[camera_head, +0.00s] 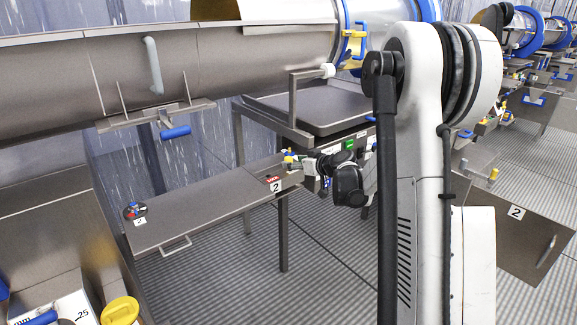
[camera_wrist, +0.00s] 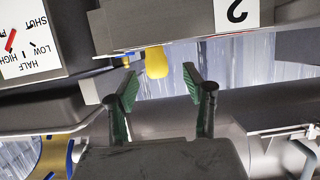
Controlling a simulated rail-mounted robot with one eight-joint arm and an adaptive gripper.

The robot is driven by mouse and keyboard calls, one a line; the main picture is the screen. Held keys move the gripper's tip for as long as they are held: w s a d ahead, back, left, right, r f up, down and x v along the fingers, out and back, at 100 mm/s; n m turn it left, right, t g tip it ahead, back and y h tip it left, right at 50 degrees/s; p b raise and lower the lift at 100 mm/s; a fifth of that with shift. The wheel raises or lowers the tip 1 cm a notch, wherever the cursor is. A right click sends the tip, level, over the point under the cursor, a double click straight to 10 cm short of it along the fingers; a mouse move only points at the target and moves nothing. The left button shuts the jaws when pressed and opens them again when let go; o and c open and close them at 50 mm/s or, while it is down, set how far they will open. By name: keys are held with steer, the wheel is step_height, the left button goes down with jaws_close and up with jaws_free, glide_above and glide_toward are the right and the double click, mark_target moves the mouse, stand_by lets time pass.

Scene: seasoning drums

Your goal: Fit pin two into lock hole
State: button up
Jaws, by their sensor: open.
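A yellow knob-ended pin (camera_wrist: 157,62) shows in the wrist view at the edge of a grey block (camera_wrist: 165,25) with a "2" label, which appears upside down. I take it as pin two. My gripper (camera_wrist: 160,88) is open, its green-padded fingers apart and pointing toward the yellow end, which appears between and just beyond the tips. Nothing is held. In the head view a small yellow and blue piece (camera_head: 288,156) stands at the right end of the shelf, close to my gripper (camera_head: 308,162). I cannot make out the lock hole.
A grey shelf (camera_head: 205,205) carries a round knob (camera_head: 134,210) at its left end and a red part by a "2" label (camera_head: 273,186) at its right. A big drum (camera_head: 150,75) hangs above. In the wrist view, a control panel (camera_wrist: 25,45) is close at left.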

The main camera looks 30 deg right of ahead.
steer(key=x, duration=0.2)
steer(key=b+x, duration=0.1)
steer(key=x, duration=0.1)
steer(key=shift+w+d+f, duration=0.15)
steer(key=shift+w+f, duration=0.15)
steer(key=shift+f, duration=0.15)
jaws_close()
